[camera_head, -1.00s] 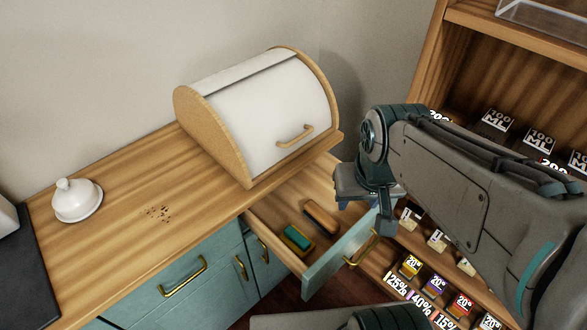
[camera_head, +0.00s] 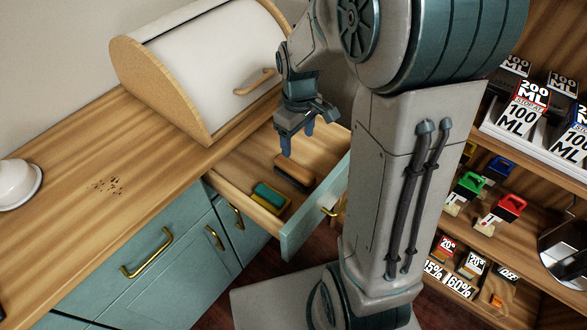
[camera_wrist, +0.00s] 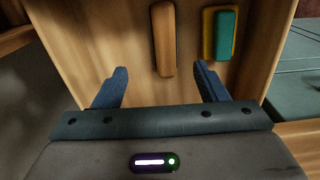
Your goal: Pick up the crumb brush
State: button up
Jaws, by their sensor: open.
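The crumb brush (camera_head: 294,173), a long brown wooden piece with a dark underside, lies in the open drawer (camera_head: 239,203). In the wrist view the brush (camera_wrist: 163,38) lies lengthwise ahead of my gripper, its near end between the lines of the two fingers. My gripper (camera_head: 297,140) is open and empty, pointing down above the drawer, with its blue fingers just above the brush. In the wrist view my gripper (camera_wrist: 161,70) shows both fingers spread wide, apart from the brush.
The drawer front (camera_head: 315,210) stands out from the teal cabinet. A white bread box (camera_head: 200,65) stands on the counter behind, near dark crumbs (camera_head: 107,186). Stocked shelves (camera_head: 490,235) are at the right.

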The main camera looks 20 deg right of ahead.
aim_at(294, 166)
notch_tip(294, 166, down, 8)
jog(key=shift+r+b, duration=0.1)
jog(key=shift+b, duration=0.4)
jog(key=f, duration=0.2)
jog(key=a+f, duration=0.1)
jog(key=f, duration=0.1)
jog(key=shift+f+b, duration=0.15)
jog(key=shift+b, duration=0.15)
jog(key=shift+d+f, duration=0.1)
jog(key=shift+f, duration=0.4)
jog(key=c, duration=1.1)
